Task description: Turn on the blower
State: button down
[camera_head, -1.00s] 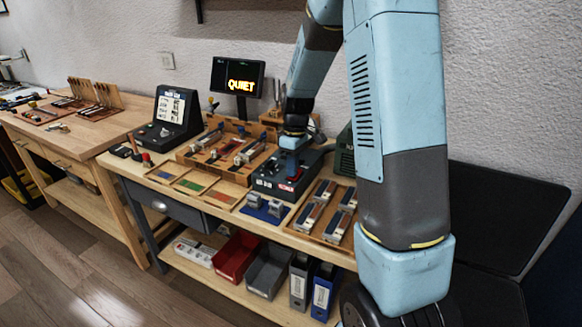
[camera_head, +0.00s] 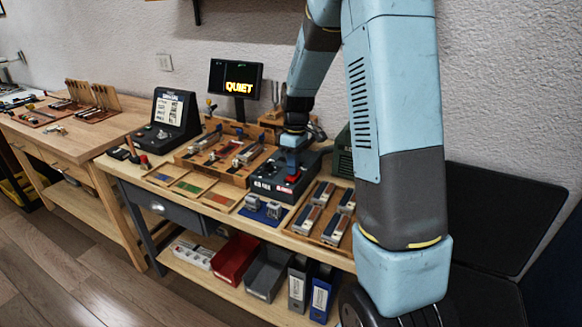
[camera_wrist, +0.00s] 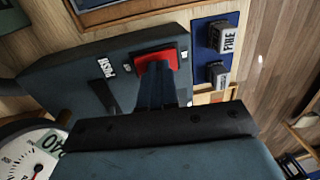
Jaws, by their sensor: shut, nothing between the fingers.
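A dark control box (camera_head: 268,185) stands on the bench, with a white label and a red label on its front. In the wrist view, the box (camera_wrist: 85,70) carries the word PUSH, a dark lever or slot, and a red rocker switch (camera_wrist: 170,55) in a dark frame. The switch also shows red in the head view (camera_head: 292,179). My gripper (camera_wrist: 155,72) is shut and empty. Its fingertips overlap the red switch and appear to be at or just above it; exact contact is hard to tell. In the head view my gripper (camera_head: 292,168) points down at the box.
A round dial gauge (camera_wrist: 30,165) is beside the box. A blue mat (camera_head: 250,214) with small grey blocks lies in front, and a wooden tray (camera_head: 305,230) of parts at right. A screen reading QUIET (camera_head: 236,78) stands behind.

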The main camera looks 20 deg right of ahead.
aim_at(290, 178)
notch_tip(290, 178, up, 14)
jog(key=s+a, duration=0.1)
dwell(0.5)
jog(key=shift+a+f, duration=0.1)
jog(key=s+r+m+t, duration=0.3)
jog(key=s+r+m, duration=0.1)
jog(key=s, duration=0.9)
jog(key=s+r+m+t+h, duration=0.1)
jog(key=s+r+m+t, duration=0.2)
jog(key=s, duration=1.1)
jog(key=shift+r+m+t, duration=0.3)
jog(key=shift+r+m, duration=0.15)
jog(key=shift+m, duration=0.55)
